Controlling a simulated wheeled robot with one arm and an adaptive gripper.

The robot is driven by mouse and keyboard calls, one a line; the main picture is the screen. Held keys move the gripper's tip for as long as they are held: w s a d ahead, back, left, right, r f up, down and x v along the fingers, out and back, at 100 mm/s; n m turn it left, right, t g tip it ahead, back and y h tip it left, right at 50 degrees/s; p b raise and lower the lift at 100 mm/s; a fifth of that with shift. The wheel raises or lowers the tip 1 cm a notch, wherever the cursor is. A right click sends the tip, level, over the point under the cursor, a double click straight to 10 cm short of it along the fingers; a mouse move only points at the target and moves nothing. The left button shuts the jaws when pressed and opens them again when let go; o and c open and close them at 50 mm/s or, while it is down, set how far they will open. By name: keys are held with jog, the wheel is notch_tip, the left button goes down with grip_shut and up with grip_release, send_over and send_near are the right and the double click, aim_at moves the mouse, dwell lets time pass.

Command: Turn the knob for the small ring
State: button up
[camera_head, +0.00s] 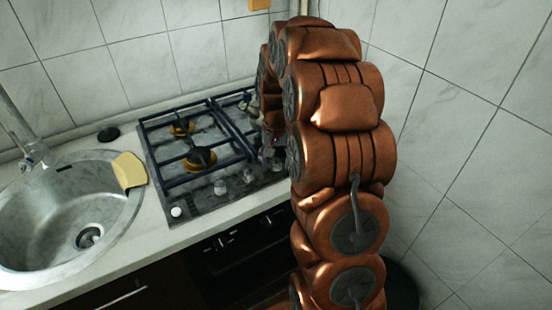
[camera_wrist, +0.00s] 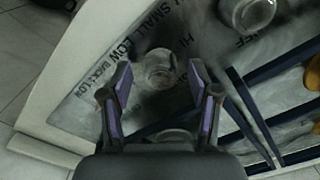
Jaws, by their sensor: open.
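In the wrist view, a clear round knob (camera_wrist: 160,69) sits on the stove's front panel (camera_wrist: 85,98), between the two fingers of my gripper (camera_wrist: 158,76). The fingers have purple inner pads and are open, with a gap on each side of the knob. Dark printed words near it include "SMALL", "LOW" and "HI". A second clear knob (camera_wrist: 247,12) is above right, and another (camera_wrist: 172,136) is partly hidden by my gripper's body. In the head view, my arm hides most of the gripper and the panel's right end.
The gas stove (camera_head: 190,150) has dark grates and yellowish burners (camera_head: 200,159). In the head view, a white knob (camera_head: 176,211) and clear knobs (camera_head: 220,187) line its front edge. Tiled walls close off the back and right.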

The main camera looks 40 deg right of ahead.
aim_at(276, 160)
jog(key=c, duration=1.2)
jog(key=shift+o, duration=0.2)
jog(key=shift+f+m+b, duration=0.15)
jog(key=shift+m+b, duration=0.15)
jog(key=shift+b, duration=0.3)
jog(key=shift+m, duration=0.3)
jog(key=o, duration=1.2)
jog(key=shift+c, duration=0.2)
jog(key=shift+r, duration=0.2)
notch_tip(276, 160, up, 12)
